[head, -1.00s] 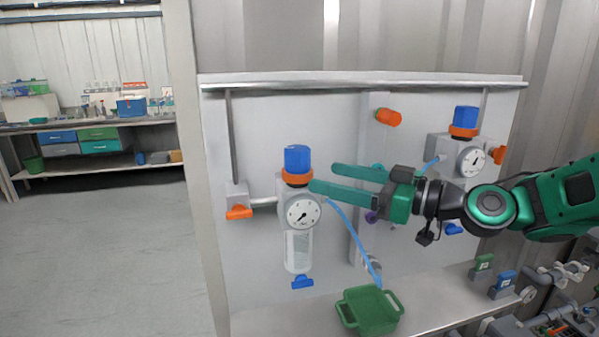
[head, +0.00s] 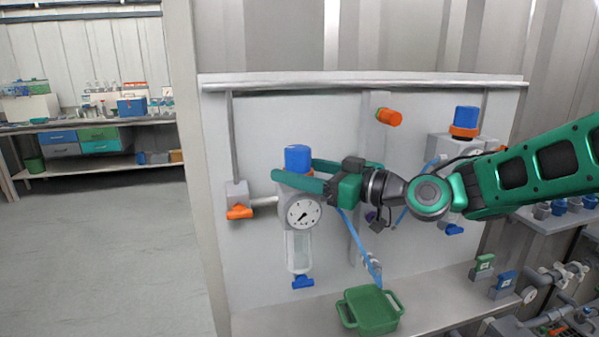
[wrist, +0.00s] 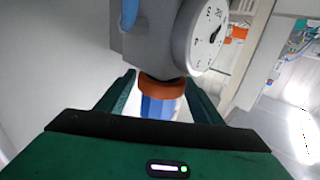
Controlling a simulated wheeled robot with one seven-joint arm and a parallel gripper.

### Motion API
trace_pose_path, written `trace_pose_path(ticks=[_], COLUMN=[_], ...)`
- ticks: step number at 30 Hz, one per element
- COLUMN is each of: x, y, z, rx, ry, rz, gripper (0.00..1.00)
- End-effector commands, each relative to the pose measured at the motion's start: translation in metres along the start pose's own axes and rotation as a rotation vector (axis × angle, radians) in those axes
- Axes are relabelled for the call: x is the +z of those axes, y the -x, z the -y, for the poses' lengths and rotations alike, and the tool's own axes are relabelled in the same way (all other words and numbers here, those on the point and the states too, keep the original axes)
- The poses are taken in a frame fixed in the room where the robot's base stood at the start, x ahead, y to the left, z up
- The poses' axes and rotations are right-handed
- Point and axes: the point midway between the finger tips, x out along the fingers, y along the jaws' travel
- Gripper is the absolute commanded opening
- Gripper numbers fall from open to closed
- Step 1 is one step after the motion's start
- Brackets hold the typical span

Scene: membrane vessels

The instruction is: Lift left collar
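The left vessel has a blue cap (head: 297,156), an orange collar, a round gauge (head: 303,214) and a clear bowl (head: 298,252). The blue cap (wrist: 160,108) also shows there. My gripper (head: 293,169) is open, reaching in from the right, with one finger in front of the vessel and one passing behind the cap. Its fingers are spread to either side of the collar, with a gap visible at the left finger; contact at the right finger is unclear.
A blue hose (head: 358,243) hangs right of the left vessel. A green tray (head: 371,312) sits on the shelf below. An orange-handled valve (head: 239,212) is left of the vessel. A second vessel (head: 465,119) stands at right, partly behind my arm.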

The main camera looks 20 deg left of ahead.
Motion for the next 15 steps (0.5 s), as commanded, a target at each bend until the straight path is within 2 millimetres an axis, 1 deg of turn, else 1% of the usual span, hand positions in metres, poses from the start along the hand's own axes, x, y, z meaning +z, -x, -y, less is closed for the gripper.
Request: trace_pose_path(ticks=[1, 2, 3, 6, 8, 12, 15], x=[0.0, 0.0, 0.0, 0.0, -0.002, -0.015, -0.015], y=[0.0, 0.0, 0.0, 0.0, 0.001, 0.001, 0.001], z=[0.0, 0.0, 0.0, 0.0, -0.001, 0.0, -0.001], rx=[0.0, 0.0, 0.0, 0.001, 0.001, 0.001, 0.001], ry=[0.0, 0.0, 0.0, 0.0, 0.001, 0.003, 0.0], rz=[0.0, 0.0, 0.0, 0.0, 0.0, -0.002, -0.002], gripper=[0.47, 0.4, 0.3, 0.09, 0.09, 0.09, 0.09])
